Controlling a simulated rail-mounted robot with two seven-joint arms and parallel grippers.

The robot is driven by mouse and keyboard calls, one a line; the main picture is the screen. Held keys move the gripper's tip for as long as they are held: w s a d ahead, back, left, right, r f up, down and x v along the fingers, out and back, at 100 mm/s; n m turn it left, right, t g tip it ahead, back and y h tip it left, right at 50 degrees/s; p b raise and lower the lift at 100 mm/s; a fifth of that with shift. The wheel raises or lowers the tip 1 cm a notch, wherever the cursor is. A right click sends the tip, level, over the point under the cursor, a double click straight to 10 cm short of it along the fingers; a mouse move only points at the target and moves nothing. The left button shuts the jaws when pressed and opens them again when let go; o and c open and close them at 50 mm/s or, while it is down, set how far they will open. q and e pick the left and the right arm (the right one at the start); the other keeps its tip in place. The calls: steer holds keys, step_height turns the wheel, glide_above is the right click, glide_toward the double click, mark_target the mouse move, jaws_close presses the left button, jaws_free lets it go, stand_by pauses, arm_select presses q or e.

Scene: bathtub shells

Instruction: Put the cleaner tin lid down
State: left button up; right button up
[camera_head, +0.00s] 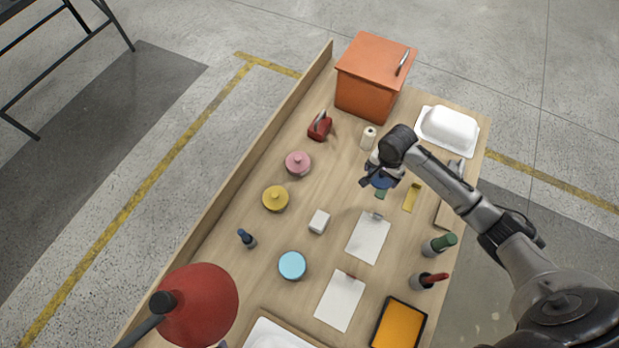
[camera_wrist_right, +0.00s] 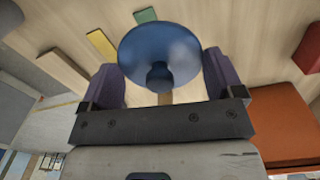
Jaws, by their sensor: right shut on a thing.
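My right gripper (camera_head: 379,173) is shut on a blue round lid with a knob, taken to be the cleaner tin lid (camera_head: 381,182), above the far right part of the bench. In the right wrist view the lid (camera_wrist_right: 158,50) shows with its knob between the two fingers of the right gripper (camera_wrist_right: 162,82). A light blue round tin (camera_head: 292,265) stands on the bench nearer to me, with no knob on top. A yellow tin (camera_head: 275,198) and a pink tin (camera_head: 298,163) each have a knobbed top. My left gripper is not in view.
An orange box (camera_head: 370,95) and a white dish (camera_head: 447,128) stand at the far end. A red lamp (camera_head: 200,305) stands near left. Bare wood lies between the tins.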

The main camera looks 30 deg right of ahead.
steer(key=b, duration=0.2)
glide_above(339, 186)
step_height(339, 186, down, 7)
steer(key=shift+f, duration=0.1)
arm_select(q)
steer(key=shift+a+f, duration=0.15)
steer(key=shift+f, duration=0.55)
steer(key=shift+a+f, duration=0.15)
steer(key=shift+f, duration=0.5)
arm_select(e)
steer(key=shift+f, duration=2)
steer(key=shift+f, duration=0.1)
steer(key=o, duration=0.7)
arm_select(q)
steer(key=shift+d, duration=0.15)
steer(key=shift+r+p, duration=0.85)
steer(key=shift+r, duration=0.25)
arm_select(e)
steer(key=shift+w+a+r, duration=0.1)
steer(key=shift+w+r, duration=0.05)
steer(key=shift+r, duration=5.95)
